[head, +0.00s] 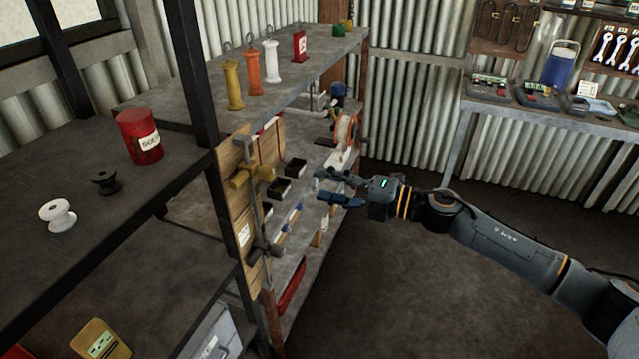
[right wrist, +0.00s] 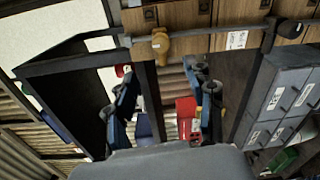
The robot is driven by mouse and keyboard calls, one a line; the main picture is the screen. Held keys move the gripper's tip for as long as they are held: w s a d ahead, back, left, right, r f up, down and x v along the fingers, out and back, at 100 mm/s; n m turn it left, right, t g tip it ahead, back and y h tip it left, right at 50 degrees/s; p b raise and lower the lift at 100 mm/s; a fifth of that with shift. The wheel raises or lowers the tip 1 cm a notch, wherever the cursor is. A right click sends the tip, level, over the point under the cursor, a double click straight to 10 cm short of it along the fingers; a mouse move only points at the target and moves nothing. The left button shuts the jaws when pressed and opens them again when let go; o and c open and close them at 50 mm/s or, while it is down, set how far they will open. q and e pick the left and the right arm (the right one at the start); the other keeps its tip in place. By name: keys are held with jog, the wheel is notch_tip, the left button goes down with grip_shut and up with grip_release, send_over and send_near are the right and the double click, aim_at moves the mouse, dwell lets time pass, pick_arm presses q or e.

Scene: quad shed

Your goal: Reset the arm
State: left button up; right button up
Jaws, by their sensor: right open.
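My right arm (head: 510,240) reaches in from the right of the head view, over the floor. Its gripper (head: 328,187) points left toward the shelf unit, near the middle shelf's front edge. In the right wrist view the blue-padded fingers of this gripper (right wrist: 163,85) stand apart with nothing held between them. A red thing (right wrist: 187,110) shows behind the gap, beyond the fingers. I cannot tell whether the fingers touch the shelf. My left gripper is not in view.
The top shelf (head: 130,100) holds yellow, orange and white cylinders. A red can (head: 139,136) and a white spool (head: 57,215) stand on the left shelf. A wooden panel with a valve (head: 243,180) is left of the gripper. Bare floor (head: 370,290) is below the arm.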

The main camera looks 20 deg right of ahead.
jog(key=shift+f, duration=0.15)
